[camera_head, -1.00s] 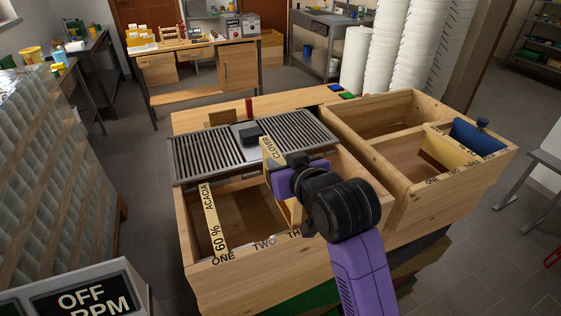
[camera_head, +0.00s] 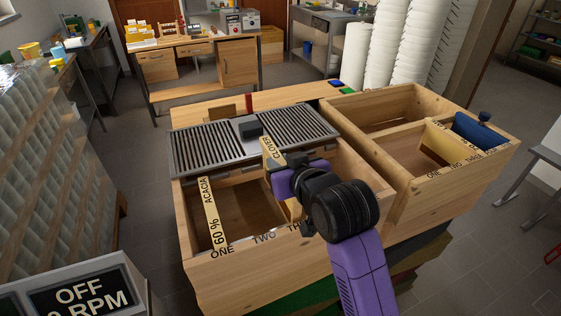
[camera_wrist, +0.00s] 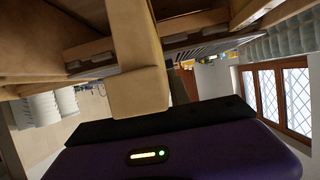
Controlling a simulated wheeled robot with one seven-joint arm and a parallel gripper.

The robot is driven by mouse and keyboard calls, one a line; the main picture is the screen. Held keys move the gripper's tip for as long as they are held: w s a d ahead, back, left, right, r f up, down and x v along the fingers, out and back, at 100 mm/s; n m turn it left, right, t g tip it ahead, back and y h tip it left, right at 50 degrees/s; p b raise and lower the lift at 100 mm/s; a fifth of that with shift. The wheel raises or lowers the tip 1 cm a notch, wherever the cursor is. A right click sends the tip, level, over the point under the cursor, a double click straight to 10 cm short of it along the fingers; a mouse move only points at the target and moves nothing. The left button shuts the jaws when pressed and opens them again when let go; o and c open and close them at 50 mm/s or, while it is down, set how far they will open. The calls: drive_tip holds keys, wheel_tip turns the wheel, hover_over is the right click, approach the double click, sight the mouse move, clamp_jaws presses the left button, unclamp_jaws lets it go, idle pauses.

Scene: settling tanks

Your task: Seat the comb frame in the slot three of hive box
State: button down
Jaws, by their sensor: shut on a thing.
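The comb frame (camera_head: 270,150), its wooden top bar marked CLOVER, is held in my purple gripper (camera_head: 290,180). In the wrist view the jaws (camera_wrist: 165,120) are shut on the end of the wooden frame (camera_wrist: 138,90). The hive box (camera_head: 235,270) is an open wooden box with ONE, TWO and a partly hidden THREE on its front edge. The frame is over the right part of the box, near the TWO and THREE marks. My wrist covers the slot three area, so I cannot tell how deep the frame sits.
Another frame (camera_head: 211,215), marked 60 % ACACIA, sits at ONE. A metal grate (camera_head: 205,150) with a dark block (camera_head: 250,130) covers the back of the box. To the right, another wooden box (camera_head: 425,205) holds a yellow panel (camera_head: 440,145) and a blue object (camera_head: 480,133).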

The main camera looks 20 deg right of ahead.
sight(293, 200)
drive_tip(key=shift+f+b, duration=2.25)
drive_tip(key=shift+f, duration=1.6)
drive_tip(key=c, duration=1.2)
unclamp_jaws()
drive_tip(key=shift+o, duration=0.4)
drive_tip(key=shift+f, duration=0.15)
drive_tip(key=v, duration=0.7)
drive_tip(key=shift+s+b, duration=0.15)
drive_tip(key=shift+b, duration=0.15)
drive_tip(key=shift+s+r, duration=0.25)
drive_tip(key=shift+r, duration=0.05)
